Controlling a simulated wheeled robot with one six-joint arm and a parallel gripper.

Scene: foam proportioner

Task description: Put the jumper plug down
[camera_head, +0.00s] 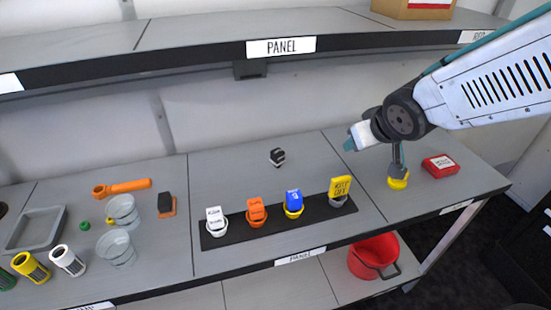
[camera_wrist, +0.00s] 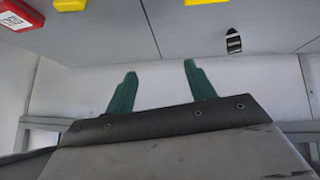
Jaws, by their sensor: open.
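A small black block with white stripes (camera_head: 277,157), which looks like the jumper plug, rests on the grey bench behind the black strip of tagged parts. It also shows in the wrist view (camera_wrist: 234,41), near the top and right of the fingers. My gripper (camera_head: 352,141) is above the right part of the bench, to the right of the block and apart from it. In the wrist view its two green fingers (camera_wrist: 160,70) are spread, with nothing between them.
A black strip (camera_head: 232,236) holds white, orange, blue and yellow tagged parts. A yellow-based part (camera_head: 398,182) and a red box (camera_head: 439,166) stand at right. Clear cups (camera_head: 116,249) and an orange wrench (camera_head: 122,187) lie left. A shelf (camera_head: 200,50) overhangs the back.

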